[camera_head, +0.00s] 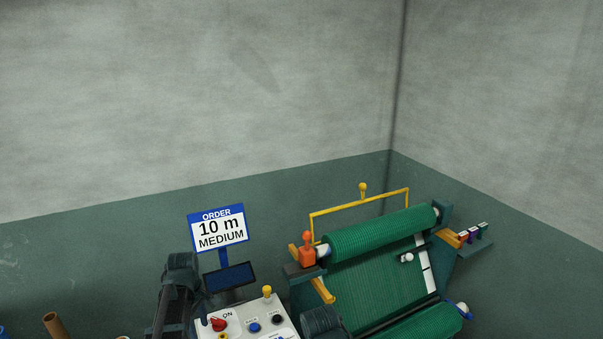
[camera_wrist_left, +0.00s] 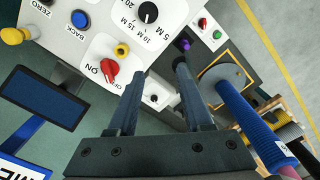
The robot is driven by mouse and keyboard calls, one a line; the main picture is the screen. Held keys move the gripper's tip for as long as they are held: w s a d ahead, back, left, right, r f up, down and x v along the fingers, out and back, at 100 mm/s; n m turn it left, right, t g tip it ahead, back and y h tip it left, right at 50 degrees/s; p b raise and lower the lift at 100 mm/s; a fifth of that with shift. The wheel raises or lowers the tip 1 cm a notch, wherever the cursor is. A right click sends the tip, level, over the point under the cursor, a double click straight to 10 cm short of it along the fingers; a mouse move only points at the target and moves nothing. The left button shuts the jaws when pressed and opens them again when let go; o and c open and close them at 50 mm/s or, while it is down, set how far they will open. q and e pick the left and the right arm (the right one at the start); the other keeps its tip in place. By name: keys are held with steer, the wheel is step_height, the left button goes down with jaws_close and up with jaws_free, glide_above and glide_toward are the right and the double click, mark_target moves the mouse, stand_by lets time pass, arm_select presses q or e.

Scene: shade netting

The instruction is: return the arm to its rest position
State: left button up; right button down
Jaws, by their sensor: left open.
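My left gripper (camera_wrist_left: 160,72) shows in the left wrist view. Its two dark fingers stand apart with nothing between them, above the white control panel (camera_wrist_left: 112,35). A red knob (camera_wrist_left: 109,69) lies close to the left finger. In the head view, my dark left arm (camera_head: 177,285) stands at the lower left, beside the panel; its fingers cannot be made out there. A dark part at the bottom centre seems to be my right arm (camera_head: 320,322). My right gripper does not show in either view.
An order sign (camera_head: 218,229) reading 10 m MEDIUM and a dark screen (camera_head: 230,277) stand behind the panel. Green netting (camera_head: 385,233) is on a roller machine with a yellow bar (camera_head: 340,207) to the right. The wrist view shows a blue roll (camera_wrist_left: 250,123).

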arm_select(q)
steer(key=s+d+m, duration=1.2)
steer(key=m, duration=0.2)
steer(key=s+d+f+m+b, duration=0.2)
steer(key=d+f+b, duration=0.3)
steer(key=f+b, duration=0.4)
steer(key=s+d+f+m+y+b, duration=0.1)
steer(key=d+f+b, duration=0.4)
steer(key=f+b, duration=0.5)
steer(key=shift+s+d+m, duration=0.35)
steer(key=shift+s+m, duration=0.25)
steer(key=shift+s, duration=0.6)
arm_select(e)
step_height(320, 180, down, 19)
steer(key=shift+s, duration=0.35)
